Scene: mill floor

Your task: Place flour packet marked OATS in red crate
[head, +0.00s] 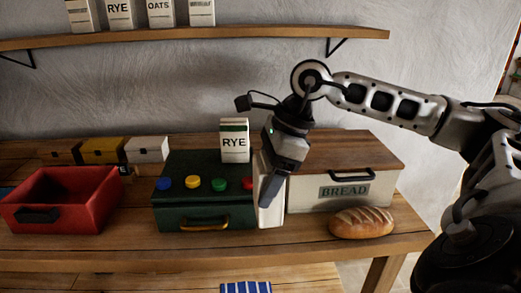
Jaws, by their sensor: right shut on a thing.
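A white packet marked OATS (160,14) stands upright on the wall shelf at the top left, its top cut off by the picture edge. The red crate (85,212) is at the left of the table, open at the top with a dark handle in front; I see nothing in it. My right gripper (269,190) points down in front of the gap between the green box and the bread box. It is shut on a pale packet (277,212), upright and mostly hidden behind the finger; its label cannot be read. My left gripper is out of view.
A RYE packet (235,141) stands on the dark green box (171,213), which has coloured knobs. A bread box (335,191) and loaf (361,222) are at right. Small yellow (104,150) and white (147,149) boxes stand behind. More packets line the shelf (270,33).

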